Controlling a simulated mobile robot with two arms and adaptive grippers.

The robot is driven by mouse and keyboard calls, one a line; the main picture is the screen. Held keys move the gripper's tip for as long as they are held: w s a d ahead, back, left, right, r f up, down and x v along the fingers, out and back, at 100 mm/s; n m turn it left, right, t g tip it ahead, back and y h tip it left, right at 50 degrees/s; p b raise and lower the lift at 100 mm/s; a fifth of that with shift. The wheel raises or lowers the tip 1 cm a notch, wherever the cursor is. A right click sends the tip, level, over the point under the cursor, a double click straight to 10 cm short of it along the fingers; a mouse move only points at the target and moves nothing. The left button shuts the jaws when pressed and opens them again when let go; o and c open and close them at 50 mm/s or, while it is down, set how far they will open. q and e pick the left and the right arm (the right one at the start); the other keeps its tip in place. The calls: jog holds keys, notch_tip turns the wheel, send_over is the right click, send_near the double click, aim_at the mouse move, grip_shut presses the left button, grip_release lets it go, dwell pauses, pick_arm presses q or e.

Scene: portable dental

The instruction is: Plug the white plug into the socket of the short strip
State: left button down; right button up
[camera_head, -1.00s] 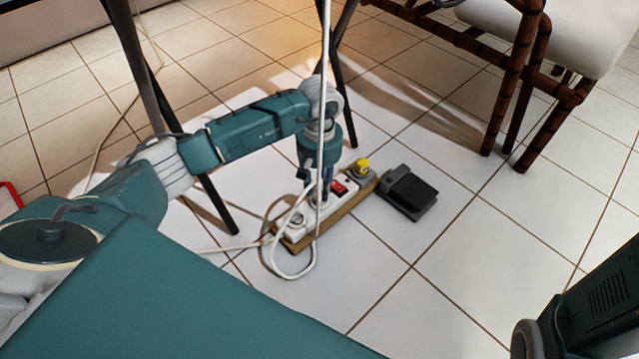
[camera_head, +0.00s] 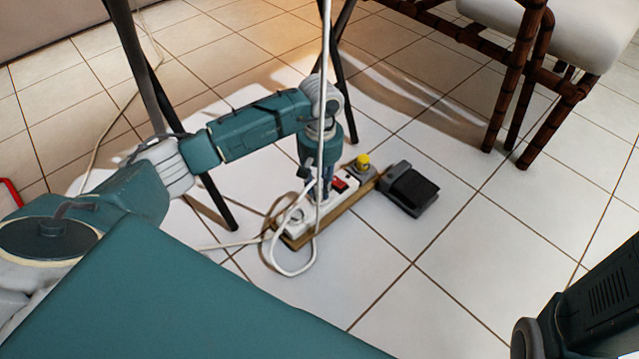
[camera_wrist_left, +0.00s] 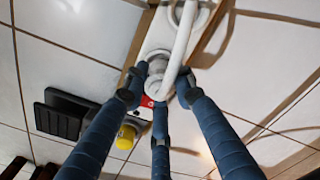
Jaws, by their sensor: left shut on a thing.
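The short white strip (camera_head: 343,200) lies on a wooden board on the floor. A red switch (camera_head: 339,185) sits on it, and the switch also shows in the left wrist view (camera_wrist_left: 147,102). My left gripper (camera_head: 318,194) points down over the middle of the strip. In the left wrist view its blue fingers (camera_wrist_left: 160,92) are closed around the white plug (camera_wrist_left: 157,72), with its thick white cable (camera_wrist_left: 184,40) curving away. The fingers and cable hide the plug's underside and the socket, so I cannot tell whether the plug is seated. My right gripper is out of view.
A yellow-topped grey piece (camera_head: 362,162) stands at the strip's far end. A black foot pedal (camera_head: 410,190) lies right of it. White cable loops (camera_head: 292,272) lie in front of the strip. Dark stand legs (camera_head: 215,200) are nearby.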

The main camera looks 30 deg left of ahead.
pick_arm(q)
jog(key=shift+f+b, duration=0.7)
jog(key=shift+f, duration=0.3)
dwell(0.4)
jog(key=c, duration=1.3)
grip_release()
jog(key=shift+c, duration=0.2)
